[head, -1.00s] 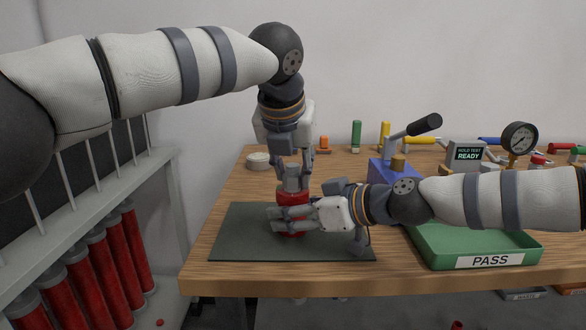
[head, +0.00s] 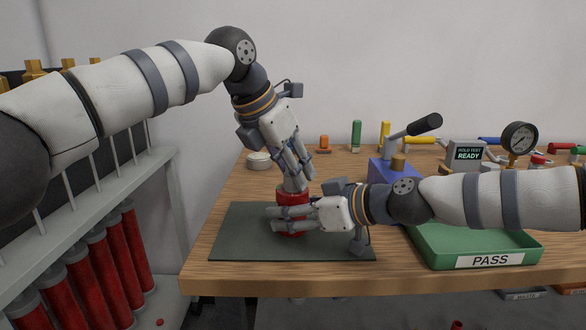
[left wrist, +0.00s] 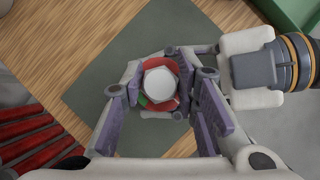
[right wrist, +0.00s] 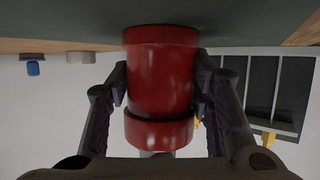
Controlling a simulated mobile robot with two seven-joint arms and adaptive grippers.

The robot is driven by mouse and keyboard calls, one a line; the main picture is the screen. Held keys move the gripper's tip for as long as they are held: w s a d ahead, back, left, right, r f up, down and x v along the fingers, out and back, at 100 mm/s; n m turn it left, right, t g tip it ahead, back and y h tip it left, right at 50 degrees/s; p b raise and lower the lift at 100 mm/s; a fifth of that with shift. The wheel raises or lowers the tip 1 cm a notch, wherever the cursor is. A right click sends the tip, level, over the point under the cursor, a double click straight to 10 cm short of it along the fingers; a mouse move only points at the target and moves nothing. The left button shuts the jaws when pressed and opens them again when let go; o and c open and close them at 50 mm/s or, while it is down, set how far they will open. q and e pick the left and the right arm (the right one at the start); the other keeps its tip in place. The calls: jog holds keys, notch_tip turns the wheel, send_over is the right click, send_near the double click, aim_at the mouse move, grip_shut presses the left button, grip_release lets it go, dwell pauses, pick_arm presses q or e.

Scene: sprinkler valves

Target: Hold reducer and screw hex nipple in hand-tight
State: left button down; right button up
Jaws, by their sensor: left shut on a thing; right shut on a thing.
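The red reducer (head: 292,198) stands upright on the dark mat (head: 240,230); it fills the middle of the right wrist view (right wrist: 160,75). My right gripper (head: 285,218) comes in from the right and is shut on the reducer, one finger on each side. The grey hex nipple (left wrist: 160,82) sits upright at the reducer's top, seen from above in the left wrist view. My left gripper (head: 297,180) reaches down from above, leaning, and is shut on the nipple. How deep the nipple's thread sits is hidden.
A green PASS tray (head: 480,250) stands at the right front. Behind it are a blue fixture (head: 385,172) with a black-handled lever, a test box (head: 466,154) and a gauge (head: 520,138). A rack of red tubes (head: 90,255) is at left. The mat's left part is clear.

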pick_arm(q)
jog(key=shift+m, duration=0.3)
jog(key=m+g+h, duration=0.1)
jog(key=m, duration=0.2)
jog(key=shift+g, duration=0.4)
jog(key=shift+a, duration=0.1)
jog(key=c, duration=1.2)
grip_release()
